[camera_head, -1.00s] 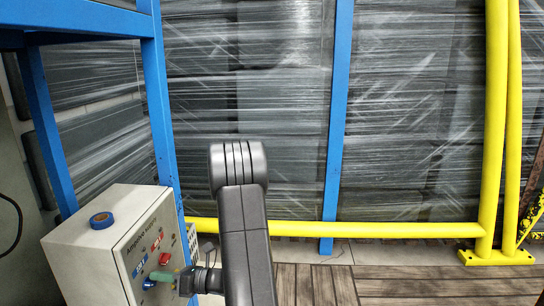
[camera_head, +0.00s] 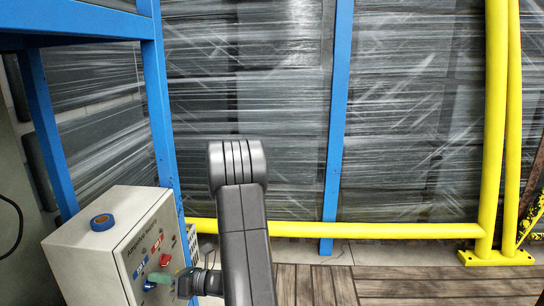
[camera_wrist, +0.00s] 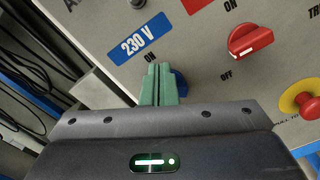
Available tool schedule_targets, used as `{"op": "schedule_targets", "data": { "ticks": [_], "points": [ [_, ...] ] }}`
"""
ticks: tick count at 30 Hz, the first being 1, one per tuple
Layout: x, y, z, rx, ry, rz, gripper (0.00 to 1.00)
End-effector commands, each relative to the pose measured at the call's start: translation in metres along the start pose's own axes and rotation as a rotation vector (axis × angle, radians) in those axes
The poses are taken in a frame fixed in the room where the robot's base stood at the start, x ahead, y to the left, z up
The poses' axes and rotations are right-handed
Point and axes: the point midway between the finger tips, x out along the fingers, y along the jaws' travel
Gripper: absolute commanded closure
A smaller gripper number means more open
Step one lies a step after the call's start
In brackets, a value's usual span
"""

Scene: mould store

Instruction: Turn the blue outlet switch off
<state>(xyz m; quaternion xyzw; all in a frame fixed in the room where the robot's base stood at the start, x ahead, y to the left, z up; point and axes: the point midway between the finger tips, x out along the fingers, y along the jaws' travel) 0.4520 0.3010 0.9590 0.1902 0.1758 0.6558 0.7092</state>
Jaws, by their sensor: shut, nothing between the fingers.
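The blue outlet switch (camera_wrist: 181,84) is on the front of a pale grey control box, under a blue "230 V" label (camera_wrist: 140,39). In the wrist view only its right part shows; my green fingers hide the rest, so its pointing direction cannot be told. In the head view the blue switch (camera_head: 149,285) shows at the fingertips. My gripper (camera_wrist: 160,70) is shut with nothing between its fingers.
A red rotary switch (camera_wrist: 250,41) sits right of the blue one, and a red push button on a yellow base (camera_wrist: 302,102) further right. The control box (camera_head: 85,259) carries a roll of blue tape (camera_head: 102,222) on top. A blue rack post (camera_head: 160,110) stands behind it.

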Motion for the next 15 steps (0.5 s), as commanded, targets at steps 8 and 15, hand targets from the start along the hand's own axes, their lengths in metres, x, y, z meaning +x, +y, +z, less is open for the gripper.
{"op": "schedule_targets", "data": {
  "ticks": [8, 15],
  "points": [
    [-0.016, 0.000, 0.003, 0.000, -0.001, -0.003, 1.00],
    [-0.045, 0.000, 0.003, 0.000, -0.001, -0.004, 1.00]
  ]
}}
